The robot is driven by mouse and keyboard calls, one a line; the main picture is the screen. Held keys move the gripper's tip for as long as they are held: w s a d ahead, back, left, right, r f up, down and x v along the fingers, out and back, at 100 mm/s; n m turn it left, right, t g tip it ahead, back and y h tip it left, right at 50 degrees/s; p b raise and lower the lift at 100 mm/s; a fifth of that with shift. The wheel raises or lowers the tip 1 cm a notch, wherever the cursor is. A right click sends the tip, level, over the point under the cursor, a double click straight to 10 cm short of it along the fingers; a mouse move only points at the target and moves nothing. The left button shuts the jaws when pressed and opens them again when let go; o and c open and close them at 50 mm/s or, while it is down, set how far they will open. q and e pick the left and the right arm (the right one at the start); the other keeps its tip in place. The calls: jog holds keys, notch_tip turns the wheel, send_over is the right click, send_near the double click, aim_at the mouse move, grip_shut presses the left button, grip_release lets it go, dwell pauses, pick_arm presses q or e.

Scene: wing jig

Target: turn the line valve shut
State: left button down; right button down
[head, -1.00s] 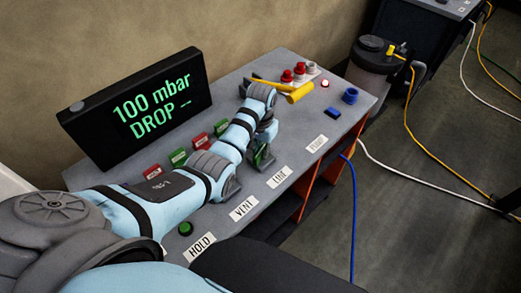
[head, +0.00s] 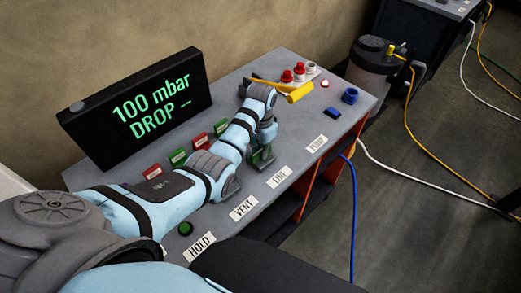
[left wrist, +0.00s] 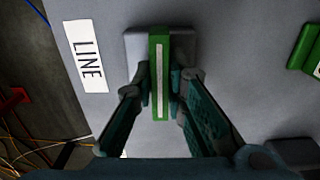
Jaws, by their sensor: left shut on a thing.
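The line valve has a green handle (left wrist: 159,75) with a white stripe, on a grey base beside the LINE label (left wrist: 85,56) in the left wrist view. My left gripper (left wrist: 162,88) is shut on this handle, one finger on each side. In the head view the left gripper (head: 263,146) is at the panel just behind the LINE label (head: 279,177). The green handle shows there only in part, below the fingers. My right gripper is not in view.
A display (head: 140,108) reading "100 mbar DROP --" stands at the back of the grey panel.

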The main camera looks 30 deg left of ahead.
pick_arm(q)
jog(key=c, duration=1.6)
grip_release()
jog(key=shift+w+r, duration=0.15)
jog(key=shift+c, duration=0.2)
jog(key=shift+o, duration=0.2)
notch_tip(320, 180, up, 7)
jog(key=shift+r, duration=0.2)
